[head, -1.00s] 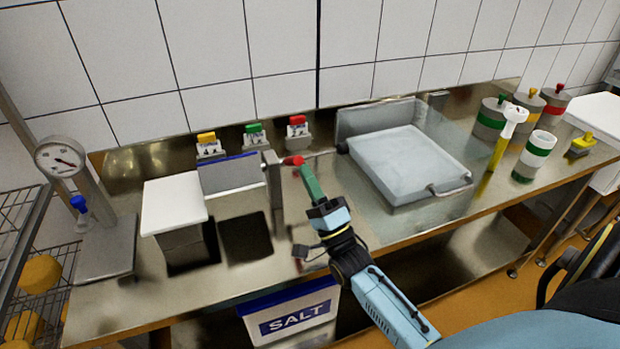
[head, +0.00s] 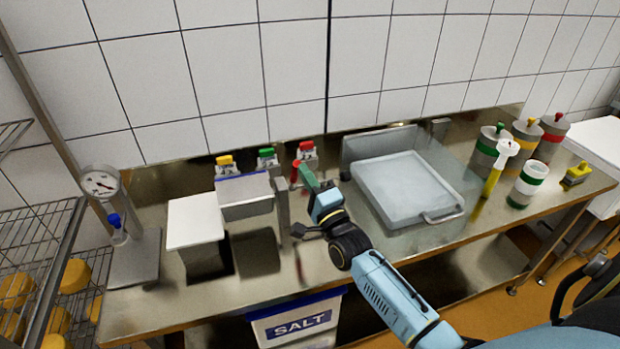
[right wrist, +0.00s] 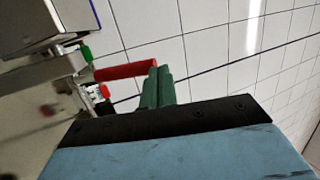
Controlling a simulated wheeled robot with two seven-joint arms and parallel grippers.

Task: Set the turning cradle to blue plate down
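The turning cradle (head: 246,207) is a grey box-like frame on the steel bench, with a thin blue edge (head: 240,175) along the back of its top. Its grey upper face lies slightly tilted. Its post (head: 283,203) stands on the right side, with a red handle (head: 295,172) near the top. My right gripper (head: 306,177) has its green fingers at the red handle. In the right wrist view the fingers (right wrist: 158,86) are close together on the end of the red handle (right wrist: 124,71); the exact contact is partly hidden. My left gripper is not in view.
A white board (head: 195,221) on a block stands left of the cradle, and a dial gauge (head: 101,184) farther left. Small blocks with yellow, green and red tops (head: 306,150) stand behind. A grey tray (head: 408,190) lies right, with canisters beyond.

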